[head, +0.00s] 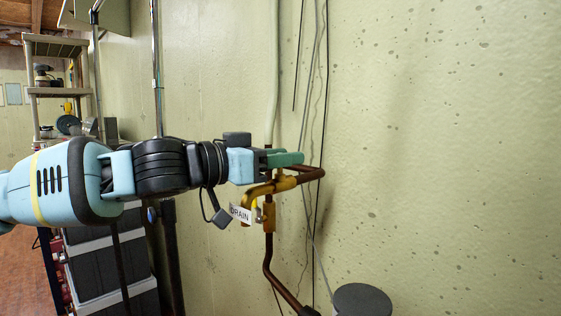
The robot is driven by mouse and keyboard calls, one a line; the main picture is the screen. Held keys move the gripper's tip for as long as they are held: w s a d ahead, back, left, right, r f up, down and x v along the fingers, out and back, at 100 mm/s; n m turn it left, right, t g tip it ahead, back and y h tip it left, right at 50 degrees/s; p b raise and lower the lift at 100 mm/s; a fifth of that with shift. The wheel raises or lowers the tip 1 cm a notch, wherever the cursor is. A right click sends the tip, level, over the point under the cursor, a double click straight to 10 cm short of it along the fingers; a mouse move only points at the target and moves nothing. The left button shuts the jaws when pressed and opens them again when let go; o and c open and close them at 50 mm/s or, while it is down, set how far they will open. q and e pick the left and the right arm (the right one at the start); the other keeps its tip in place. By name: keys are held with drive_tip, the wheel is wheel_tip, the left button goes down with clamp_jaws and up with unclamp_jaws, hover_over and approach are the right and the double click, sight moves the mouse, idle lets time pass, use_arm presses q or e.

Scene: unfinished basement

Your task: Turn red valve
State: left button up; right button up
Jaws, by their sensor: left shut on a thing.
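A brass valve (268,188) sits on a copper pipe (267,262) along the wall, with a brass spout bending down at its left. A white tag reading "DRAIN" (240,214) hangs by the spout. My left gripper (268,158) reaches in from the left and is shut at the top of the valve. A green, lever-like piece (287,158) lies at its fingertips, just above the brass body. The fingers hide part of the grip. I see no clearly red handle. My right gripper is not in view.
A dark round-topped object (362,300) stands low in front of the wall. Thin cables and a pale pipe (272,70) run up the wall above the valve. Shelving (58,92) and stacked dark bins (105,268) stand at the left. The wall at the right is bare.

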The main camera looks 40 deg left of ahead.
use_arm(q)
drive_tip(key=o, duration=1)
drive_tip(key=shift+s+a+r+p, duration=0.15)
drive_tip(key=shift+s+a+p, duration=0.15)
drive_tip(key=shift+s+p, duration=0.2)
drive_tip(key=shift+p+v, duration=0.65)
drive_tip(key=shift+v, duration=0.25)
drive_tip(key=shift+p+v, duration=0.85)
drive_tip(key=shift+v, duration=1.6)
